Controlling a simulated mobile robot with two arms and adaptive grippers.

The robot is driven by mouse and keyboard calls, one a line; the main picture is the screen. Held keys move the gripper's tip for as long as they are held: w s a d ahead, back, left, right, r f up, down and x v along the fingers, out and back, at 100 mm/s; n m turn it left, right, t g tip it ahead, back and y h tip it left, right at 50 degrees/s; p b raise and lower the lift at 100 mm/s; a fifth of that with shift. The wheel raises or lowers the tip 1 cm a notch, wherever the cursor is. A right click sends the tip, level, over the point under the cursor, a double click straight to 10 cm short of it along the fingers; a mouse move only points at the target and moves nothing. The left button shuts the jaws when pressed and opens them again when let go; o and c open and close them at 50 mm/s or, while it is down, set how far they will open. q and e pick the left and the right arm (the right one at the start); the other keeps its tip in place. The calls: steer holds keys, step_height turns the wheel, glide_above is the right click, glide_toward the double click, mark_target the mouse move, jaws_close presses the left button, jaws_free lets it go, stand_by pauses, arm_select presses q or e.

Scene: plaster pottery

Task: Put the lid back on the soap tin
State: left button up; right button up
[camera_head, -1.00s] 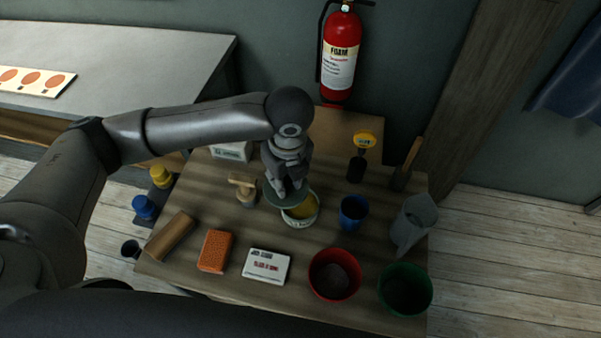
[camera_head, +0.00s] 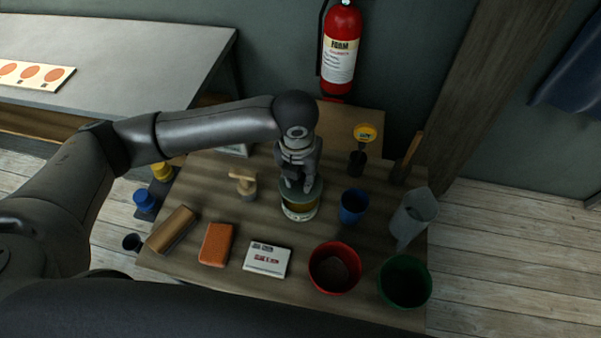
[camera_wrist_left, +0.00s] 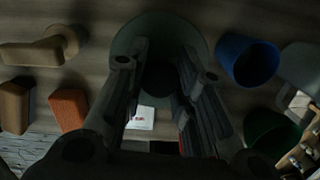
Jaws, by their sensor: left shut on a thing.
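The soap tin (camera_head: 300,212) is a round tin with a pale labelled wall and yellowish contents, standing on the wooden table. The green-grey lid (camera_head: 314,192) is over the tin, held by my left gripper (camera_head: 295,187). A strip of yellow shows between lid and tin wall, so the lid looks slightly above the rim. In the left wrist view the round lid (camera_wrist_left: 135,38) lies beyond the fingers and hides the tin. My left gripper is shut on the lid, its fingers pointing down. My right gripper is not in view.
A blue cup (camera_head: 353,206) stands close right of the tin, a wooden-handled tool (camera_head: 243,184) to its left. An orange sponge (camera_head: 216,244), a white box (camera_head: 267,259), a red bowl (camera_head: 335,267) and a green bowl (camera_head: 404,282) line the front. A grey jug (camera_head: 413,217) stands at right.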

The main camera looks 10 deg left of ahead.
mark_target(300, 184)
arm_select(q)
step_height(300, 184, down, 3)
steer(key=b, duration=0.3)
steer(key=shift+f, duration=0.2)
steer(key=shift+f+b, duration=0.3)
steer(key=shift+f, duration=0.6)
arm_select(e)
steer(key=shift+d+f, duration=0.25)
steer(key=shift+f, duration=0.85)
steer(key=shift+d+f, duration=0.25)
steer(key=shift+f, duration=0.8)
arm_select(q)
steer(key=shift+r+p, duration=0.1)
steer(key=shift+p, duration=0.4)
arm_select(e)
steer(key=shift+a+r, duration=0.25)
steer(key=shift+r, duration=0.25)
arm_select(q)
steer(key=shift+p, duration=0.35)
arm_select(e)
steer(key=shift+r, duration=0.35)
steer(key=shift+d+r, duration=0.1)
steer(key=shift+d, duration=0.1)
arm_select(q)
steer(key=shift+f+p, duration=0.2)
steer(key=shift+p, duration=0.15)
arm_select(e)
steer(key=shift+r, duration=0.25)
